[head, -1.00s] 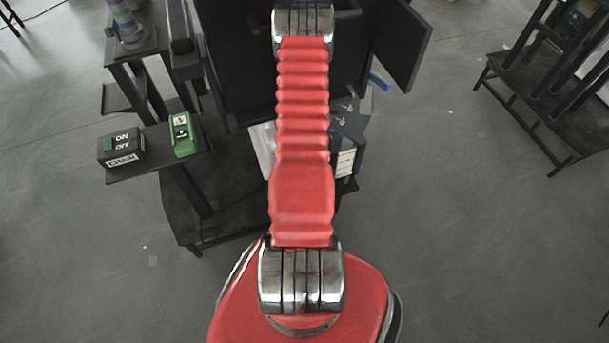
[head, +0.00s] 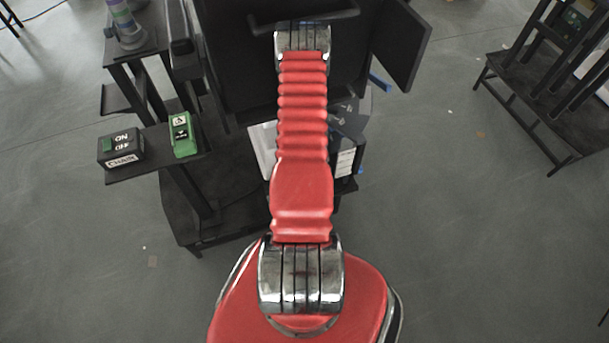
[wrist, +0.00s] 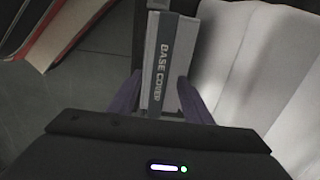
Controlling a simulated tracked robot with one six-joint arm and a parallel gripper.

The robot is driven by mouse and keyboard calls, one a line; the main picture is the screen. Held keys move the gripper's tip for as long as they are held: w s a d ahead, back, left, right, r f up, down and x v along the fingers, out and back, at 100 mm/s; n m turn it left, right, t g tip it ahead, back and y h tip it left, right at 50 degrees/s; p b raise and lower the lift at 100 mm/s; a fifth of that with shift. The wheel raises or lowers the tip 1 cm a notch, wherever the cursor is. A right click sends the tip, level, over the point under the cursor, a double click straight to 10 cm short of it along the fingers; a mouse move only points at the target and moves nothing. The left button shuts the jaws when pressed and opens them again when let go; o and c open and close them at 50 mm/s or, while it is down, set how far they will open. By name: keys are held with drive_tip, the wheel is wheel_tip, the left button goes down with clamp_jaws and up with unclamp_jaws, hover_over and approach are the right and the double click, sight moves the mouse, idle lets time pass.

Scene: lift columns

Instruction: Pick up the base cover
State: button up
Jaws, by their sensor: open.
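The base cover (wrist: 159,50) is a pale grey box-like piece with a dark strip lettered "BASE COVER". It shows upright in the picture at the top middle of the wrist view. My gripper (wrist: 158,88) is open, with one dark finger on each side of the base cover's near end. I cannot tell whether either finger touches it. In the head view my red arm hides the gripper, and I cannot make out the base cover there.
A pale ribbed surface (wrist: 255,60) lies close on the right in the wrist view. In the head view, a black shelf at left holds an ON/OFF box (head: 121,148) and a green device (head: 182,134). A dark open door (head: 402,45) stands at upper right.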

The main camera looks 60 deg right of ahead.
drive_tip(key=shift+f, duration=1.65)
drive_tip(key=shift+c, duration=0.2)
clamp_jaws()
